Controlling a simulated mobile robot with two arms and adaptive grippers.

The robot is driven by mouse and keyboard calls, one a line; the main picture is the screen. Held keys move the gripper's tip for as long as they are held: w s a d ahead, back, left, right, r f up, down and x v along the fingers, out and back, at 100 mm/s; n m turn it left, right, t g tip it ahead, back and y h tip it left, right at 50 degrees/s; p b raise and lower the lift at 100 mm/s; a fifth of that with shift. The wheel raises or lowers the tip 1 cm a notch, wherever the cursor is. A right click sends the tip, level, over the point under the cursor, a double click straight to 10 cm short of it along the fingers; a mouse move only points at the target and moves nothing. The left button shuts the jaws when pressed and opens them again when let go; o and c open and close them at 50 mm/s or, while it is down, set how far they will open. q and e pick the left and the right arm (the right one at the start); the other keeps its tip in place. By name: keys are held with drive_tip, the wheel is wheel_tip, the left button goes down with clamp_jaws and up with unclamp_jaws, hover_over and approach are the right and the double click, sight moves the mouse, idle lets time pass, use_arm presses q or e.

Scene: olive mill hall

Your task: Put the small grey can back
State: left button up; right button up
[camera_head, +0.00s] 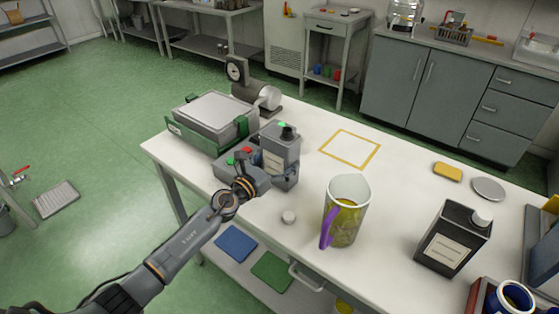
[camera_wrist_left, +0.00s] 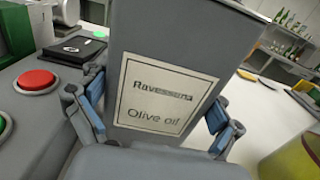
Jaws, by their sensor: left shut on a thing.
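The small grey can (camera_head: 279,157) stands upright near the table's left end, beside the control box with red and green buttons. In the left wrist view the can (camera_wrist_left: 165,45) fills the middle, its pale label reading "Olive oil". My left gripper (camera_wrist_left: 155,118) is shut on it, with one blue-padded finger at each side. In the head view the gripper is largely hidden by my wrist and the can. I cannot tell whether the can's base touches the table. A yellow square outline (camera_head: 350,132) on the white tabletop is empty. My right gripper is not in view.
A black labelled can (camera_head: 453,238) is further right.

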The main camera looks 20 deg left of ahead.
use_arm(q)
drive_tip(key=shift+f, duration=0.15)
drive_tip(key=o, duration=1.4)
drive_tip(key=shift+c, duration=0.2)
drive_tip(key=shift+r, duration=0.25)
drive_tip(key=v, duration=1.2)
